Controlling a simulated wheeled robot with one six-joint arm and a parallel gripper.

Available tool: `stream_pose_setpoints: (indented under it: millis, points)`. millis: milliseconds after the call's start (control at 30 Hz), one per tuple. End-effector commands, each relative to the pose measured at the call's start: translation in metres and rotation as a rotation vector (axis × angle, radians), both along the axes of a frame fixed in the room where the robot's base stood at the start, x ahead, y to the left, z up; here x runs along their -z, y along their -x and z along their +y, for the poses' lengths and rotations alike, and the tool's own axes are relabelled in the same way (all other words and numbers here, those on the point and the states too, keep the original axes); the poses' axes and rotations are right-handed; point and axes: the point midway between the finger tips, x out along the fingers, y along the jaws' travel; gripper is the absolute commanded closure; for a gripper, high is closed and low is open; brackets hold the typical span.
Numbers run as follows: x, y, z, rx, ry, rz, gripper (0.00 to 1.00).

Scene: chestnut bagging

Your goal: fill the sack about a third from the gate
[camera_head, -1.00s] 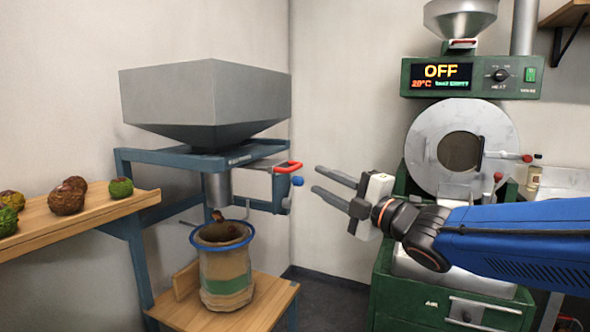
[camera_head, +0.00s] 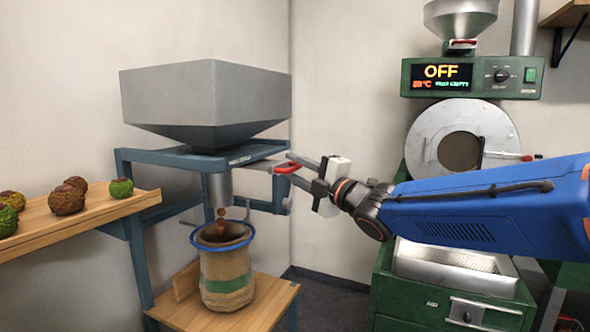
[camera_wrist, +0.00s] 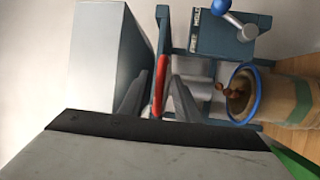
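The sack (camera_head: 227,272), tan with a green band and a blue rim, stands upright and open below the spout (camera_head: 218,188) of the grey hopper (camera_head: 205,95). Brown chestnuts (camera_head: 221,221) show in the air between the spout and the sack mouth; they also show at the mouth in the wrist view (camera_wrist: 235,90). The level inside the sack cannot be seen. The red gate handle (camera_head: 287,168) sits at the right of the spout. My gripper (camera_head: 291,167) is at the handle. In the wrist view the red handle (camera_wrist: 158,88) lies between my two spread fingers.
A blue frame (camera_head: 140,235) holds the hopper. The sack stands on a low wooden shelf (camera_head: 265,310). A wooden board (camera_head: 85,220) with several round husks is at the left. A green roaster (camera_head: 400,280) reading OFF stands at the right.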

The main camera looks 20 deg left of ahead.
Motion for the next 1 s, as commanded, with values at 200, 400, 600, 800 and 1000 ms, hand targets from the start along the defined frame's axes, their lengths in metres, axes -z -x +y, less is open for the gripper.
stream_pose_setpoints:
  millis: [200, 400, 600, 800, 1000]
  points:
    - [-0.001, 0.000, 0.000, 0.000, -0.002, -0.001, 1.00]
    - [-0.003, 0.000, 0.003, 0.000, -0.004, -0.002, 1.00]
    - [-0.005, -0.002, 0.029, -0.001, -0.008, -0.004, 1.00]
    - [-0.006, -0.004, 0.046, 0.001, -0.010, -0.004, 1.00]
    - [-0.007, -0.004, 0.045, 0.000, -0.011, -0.005, 1.00]
